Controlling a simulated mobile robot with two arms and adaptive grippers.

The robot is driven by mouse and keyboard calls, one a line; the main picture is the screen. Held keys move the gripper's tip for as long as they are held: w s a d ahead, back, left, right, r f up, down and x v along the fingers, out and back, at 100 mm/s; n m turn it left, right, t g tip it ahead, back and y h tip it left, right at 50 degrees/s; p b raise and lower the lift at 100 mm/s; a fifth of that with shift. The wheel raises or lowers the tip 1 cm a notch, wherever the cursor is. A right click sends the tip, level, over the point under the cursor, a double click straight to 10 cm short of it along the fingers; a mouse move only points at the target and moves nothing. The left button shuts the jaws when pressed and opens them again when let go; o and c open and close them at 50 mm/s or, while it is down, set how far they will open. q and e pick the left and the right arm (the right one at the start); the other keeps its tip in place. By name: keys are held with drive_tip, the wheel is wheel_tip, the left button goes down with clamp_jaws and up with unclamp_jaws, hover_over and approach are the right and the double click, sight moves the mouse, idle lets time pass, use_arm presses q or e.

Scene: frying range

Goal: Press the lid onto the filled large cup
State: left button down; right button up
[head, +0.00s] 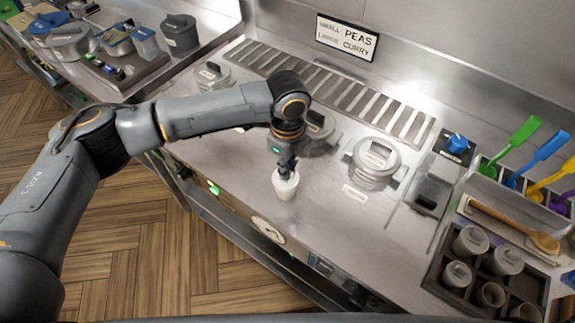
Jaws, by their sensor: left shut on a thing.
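A white cup (285,188) stands upright near the front edge of the steel counter, left of the middle. My left gripper (286,170) points straight down over it, its fingertips at the cup's top. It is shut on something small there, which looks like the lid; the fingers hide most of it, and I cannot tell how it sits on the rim. The cup's contents are hidden. My right gripper is out of view.
Lidded pots (375,158) sit in the counter behind and right of the cup. A dark rack (437,277) of cups stands at the lower right, below colored spatulas (524,131). A sign (346,38) reads small peas, large curry. Counter right of the cup is clear.

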use_arm(q)
drive_tip(key=shift+p, duration=0.4)
drive_tip(key=shift+f+p, duration=0.15)
drive_tip(key=shift+p, duration=0.15)
idle(1.0)
drive_tip(key=shift+p, duration=0.4)
idle(0.3)
idle(0.4)
drive_tip(key=c, duration=1.4)
unclamp_jaws()
drive_tip(key=shift+o, duration=0.6)
drive_tip(key=o, duration=0.4)
